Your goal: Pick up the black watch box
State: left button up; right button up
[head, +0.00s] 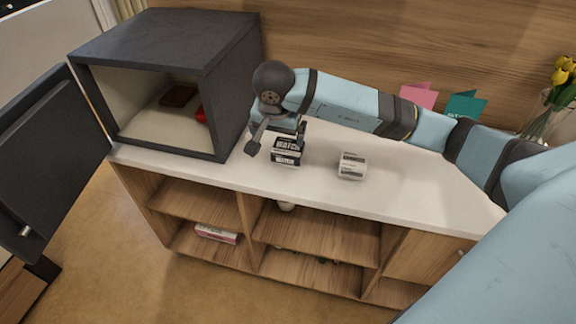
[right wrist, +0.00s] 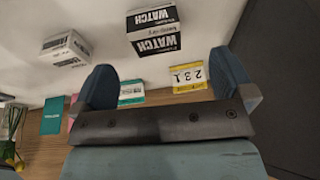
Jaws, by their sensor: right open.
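The black watch box (head: 287,150), black and white with "WATCH" lettering, stands on the white counter (head: 410,190), to the right of the open safe. It also shows in the right wrist view (right wrist: 153,38), beyond my fingertips and roughly in line with the gap between them. My right gripper (head: 276,141) is open and empty close to the box, with one finger to its left and the other by its back top. In the right wrist view, both fingers (right wrist: 167,85) are spread wide, apart from the box. My left gripper is not in view.
A small white box (head: 352,166) stands right of the watch box. The dark safe (head: 230,90) holds a brown item (head: 178,95) and a red one; its door (head: 45,150) hangs open. Pink and teal cards (head: 465,106) and yellow tulips (head: 563,72) stand behind my right arm.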

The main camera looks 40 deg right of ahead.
aim_at(288, 146)
jog(key=shift+h, duration=0.7)
jog(key=w+d+f, duration=0.1)
jog(key=f, duration=0.1)
jog(key=d+f+b, duration=0.1)
jog(key=d+f, duration=0.1)
jog(key=w+d+f, duration=0.1)
jog(key=f, duration=0.1)
jog(key=shift+w+d+f, duration=0.15)
jog(key=shift+w+d, duration=0.15)
jog(key=shift+w, duration=0.05)
jog(key=x, duration=0.1)
jog(key=b+x, duration=0.1)
jog(key=x, duration=0.3)
jog(key=shift+a+f+b, duration=0.15)
jog(key=shift+a+b, duration=0.1)
jog(key=shift+b, duration=0.05)
jog(key=shift+w+d+f, duration=0.15)
jog(key=shift+w+f, duration=0.05)
jog(key=c, duration=0.8)
